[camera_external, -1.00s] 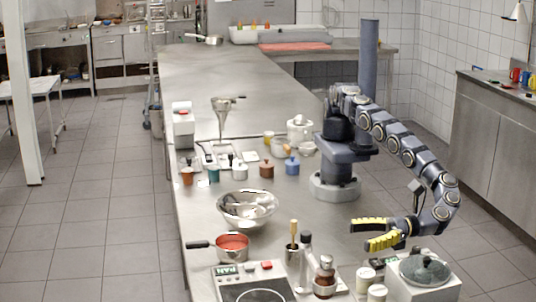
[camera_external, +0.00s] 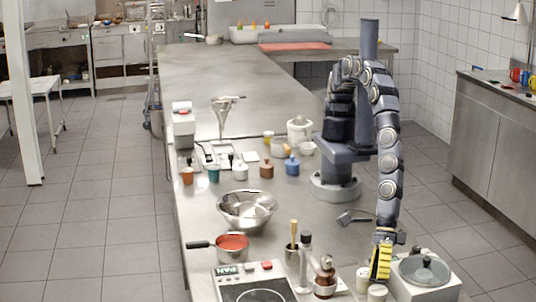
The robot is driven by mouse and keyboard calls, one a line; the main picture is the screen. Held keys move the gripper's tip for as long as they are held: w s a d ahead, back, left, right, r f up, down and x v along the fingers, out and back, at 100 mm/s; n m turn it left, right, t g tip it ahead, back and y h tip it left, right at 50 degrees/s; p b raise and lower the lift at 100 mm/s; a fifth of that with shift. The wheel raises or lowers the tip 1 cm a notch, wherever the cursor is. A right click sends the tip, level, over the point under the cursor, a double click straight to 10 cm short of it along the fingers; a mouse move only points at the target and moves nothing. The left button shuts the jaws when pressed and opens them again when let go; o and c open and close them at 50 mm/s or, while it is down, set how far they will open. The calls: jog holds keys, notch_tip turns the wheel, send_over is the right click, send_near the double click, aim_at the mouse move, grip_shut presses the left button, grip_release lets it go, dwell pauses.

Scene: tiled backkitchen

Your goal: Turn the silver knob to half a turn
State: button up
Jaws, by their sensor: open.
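I cannot clearly make out a silver knob. The hotplate (camera_external: 226,291) at the front edge has a display, a small pale control (camera_external: 250,267) that may be it, and a red control (camera_external: 266,265). A white appliance (camera_external: 441,293) with a round grey lid (camera_external: 424,270) stands at the front right; any knob on its front is out of view. My gripper (camera_external: 380,264), with yellow finger pads, points down just left of the white appliance, beside two small white-lidded jars. It is open, seen nearly edge-on, and I see nothing held in it.
A brown bottle (camera_external: 325,280), a dark-capped bottle (camera_external: 305,262) and a pot with a wooden-handled tool (camera_external: 292,254) stand left of my gripper. A red-filled pan (camera_external: 232,246) and a steel bowl (camera_external: 246,208) are farther left.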

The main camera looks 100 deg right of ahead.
jog(key=m, duration=0.1)
jog(key=s+r+m+g+y, duration=0.1)
jog(key=m, duration=0.1)
jog(key=r+m+g+y, duration=0.1)
jog(key=shift+s+d, duration=0.15)
jog(key=shift+d, duration=0.25)
jog(key=w+d+r+m+t+y, duration=0.25)
jog(key=w+r+m+y, duration=0.2)
jog(key=r+m, duration=0.3)
jog(key=w+d+r+m+t+y, duration=0.2)
jog(key=w+d+r+m+y, duration=0.15)
jog(key=w+r+m, duration=0.45)
send_near(327, 256)
jog(key=w+a+f, duration=0.1)
jog(key=a+f, duration=0.1)
jog(key=a, duration=0.1)
jog(key=shift+n+y, duration=0.35)
jog(key=shift+y, duration=0.05)
jog(key=x, duration=0.5)
jog(key=shift+w+r, duration=0.15)
jog(key=shift+r, duration=0.2)
jog(key=shift+x, duration=0.95)
grip_shut()
